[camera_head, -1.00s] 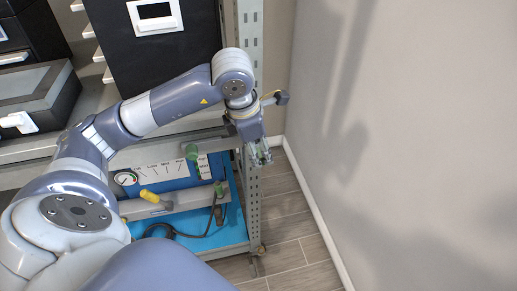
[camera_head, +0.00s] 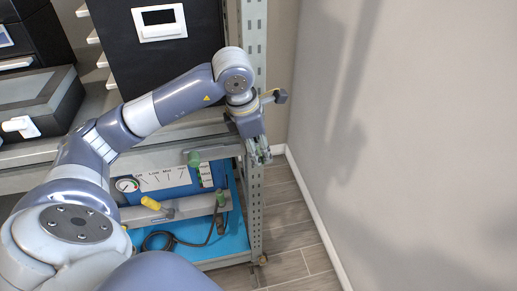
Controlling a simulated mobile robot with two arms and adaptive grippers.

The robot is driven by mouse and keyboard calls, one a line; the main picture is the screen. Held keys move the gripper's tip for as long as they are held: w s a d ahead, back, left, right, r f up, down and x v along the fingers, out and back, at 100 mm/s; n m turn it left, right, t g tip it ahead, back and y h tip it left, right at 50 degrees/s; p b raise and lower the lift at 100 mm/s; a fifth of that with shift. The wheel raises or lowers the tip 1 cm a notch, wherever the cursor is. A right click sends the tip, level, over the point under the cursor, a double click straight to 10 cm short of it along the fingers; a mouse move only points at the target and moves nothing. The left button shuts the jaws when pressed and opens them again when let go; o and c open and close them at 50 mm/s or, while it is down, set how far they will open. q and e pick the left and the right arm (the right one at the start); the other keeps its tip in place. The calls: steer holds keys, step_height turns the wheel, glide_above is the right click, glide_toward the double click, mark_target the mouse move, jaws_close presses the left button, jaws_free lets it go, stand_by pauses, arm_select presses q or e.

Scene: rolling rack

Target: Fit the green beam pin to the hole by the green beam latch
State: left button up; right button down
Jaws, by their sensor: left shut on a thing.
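My left gripper (camera_head: 258,151) points down beside the perforated rack post at the right end of the metal beam (camera_head: 150,157). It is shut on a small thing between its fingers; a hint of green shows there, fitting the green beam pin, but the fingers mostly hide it. A green piece that looks like the green beam latch (camera_head: 193,159) sits on the beam, left of the gripper. The hole cannot be made out. My right gripper is not in view.
Below the beam, a blue-lined shelf (camera_head: 222,246) holds a gauge panel (camera_head: 155,183), a yellow handle (camera_head: 151,203), another green knob (camera_head: 221,198) and a dark cable. Black drawers (camera_head: 150,60) stand above. A bare wall (camera_head: 420,150) and open floor lie to the right.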

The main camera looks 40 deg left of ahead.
mark_target(261, 155)
arm_select(q)
steer(key=shift+w+a, duration=0.3)
steer(key=shift+s+d, duration=0.1)
steer(key=shift+d, duration=0.05)
steer(key=shift+s+d, duration=1.15)
steer(key=shift+d, duration=0.2)
steer(key=shift+w+a, duration=0.15)
steer(key=shift+a, duration=0.05)
steer(key=shift+w+a+b, duration=0.15)
steer(key=shift+a+b, duration=0.05)
steer(key=shift+b, duration=0.15)
steer(key=shift+w+a+b, duration=0.3)
steer(key=shift+w+a, duration=0.7)
steer(key=shift+a, duration=0.15)
steer(key=shift+s+d, duration=1.3)
steer(key=shift+d, duration=0.25)
